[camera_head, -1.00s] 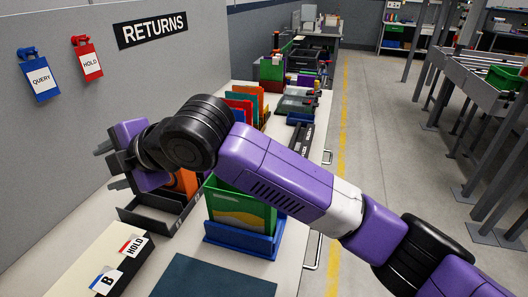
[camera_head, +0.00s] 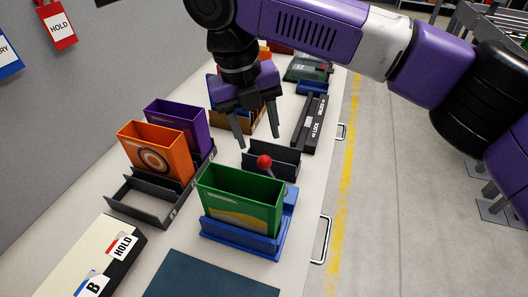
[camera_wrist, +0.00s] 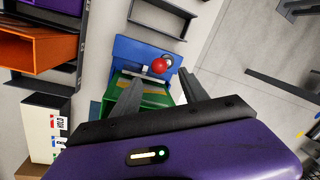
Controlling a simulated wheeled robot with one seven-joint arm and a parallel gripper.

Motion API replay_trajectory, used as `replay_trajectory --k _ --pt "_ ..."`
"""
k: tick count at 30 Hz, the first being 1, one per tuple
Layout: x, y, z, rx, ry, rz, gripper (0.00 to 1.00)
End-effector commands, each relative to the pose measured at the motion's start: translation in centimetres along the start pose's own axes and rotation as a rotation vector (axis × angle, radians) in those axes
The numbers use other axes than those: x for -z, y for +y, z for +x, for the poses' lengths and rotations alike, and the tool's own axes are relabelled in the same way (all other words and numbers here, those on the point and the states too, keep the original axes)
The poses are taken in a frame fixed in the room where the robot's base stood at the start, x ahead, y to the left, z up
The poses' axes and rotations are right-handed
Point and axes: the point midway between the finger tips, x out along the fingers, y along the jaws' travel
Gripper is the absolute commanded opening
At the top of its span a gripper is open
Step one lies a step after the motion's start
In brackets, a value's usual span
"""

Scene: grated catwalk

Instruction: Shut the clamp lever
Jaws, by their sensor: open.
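The clamp lever (camera_head: 264,162) has a red ball knob and stands up at the back right of the blue clamp base (camera_head: 240,237). A green open box (camera_head: 238,205) sits in that base. In the wrist view the red knob (camera_wrist: 159,66) shows just beyond and between my fingertips, beside a grey metal part. My gripper (camera_head: 258,141) is open and empty, pointing down, slightly above and behind the knob in the head view. The fingers also show in the wrist view (camera_wrist: 160,80), apart from each other. I cannot tell whether a finger touches the knob. The lever's lower end is partly hidden by the box.
An orange box (camera_head: 155,155) and a purple box (camera_head: 178,125) stand in a dark rack at the left. A black empty tray (camera_head: 270,160) lies behind the lever. A black lock bar (camera_head: 311,124) lies at the right. A dark mat (camera_head: 210,277) lies in front.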

Motion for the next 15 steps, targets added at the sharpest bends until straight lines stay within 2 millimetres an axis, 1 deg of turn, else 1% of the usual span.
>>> replay_trajectory --k 5,12,15 --pt "0.0 0.0 1.7 0.000 0.000 -0.011 0.52" --pt "0.0 0.0 5.4 -0.002 0.000 -0.009 0.52" --pt "0.0 0.1 6.5 -0.002 -0.001 -0.009 0.52"
